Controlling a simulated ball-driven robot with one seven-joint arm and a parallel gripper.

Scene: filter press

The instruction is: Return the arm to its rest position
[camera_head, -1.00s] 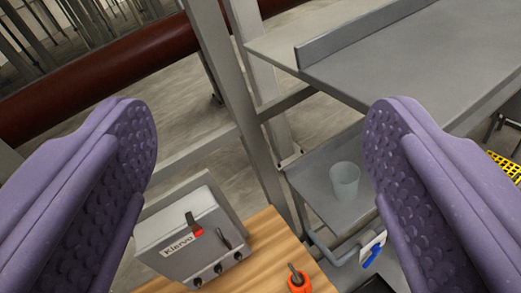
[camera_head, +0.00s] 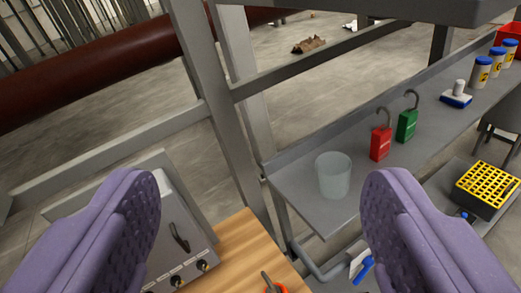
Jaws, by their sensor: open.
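My gripper (camera_head: 262,215) has two purple padded fingers, spread wide apart with nothing between them. The fingers are in the lower left and lower right of the view. Below and between them are a grey control box (camera_head: 182,225) and a wooden top (camera_head: 245,255). The left finger covers part of the box. The gripper touches nothing that I can see.
A grey shelf (camera_head: 300,190) holds a translucent cup (camera_head: 333,175), a red padlock (camera_head: 380,143), a green padlock (camera_head: 406,126) and several blue-capped bottles (camera_head: 481,72). A yellow rack (camera_head: 487,187) is lower right. Metal posts (camera_head: 208,90) stand at centre. A dark red pipe (camera_head: 90,75) crosses upper left.

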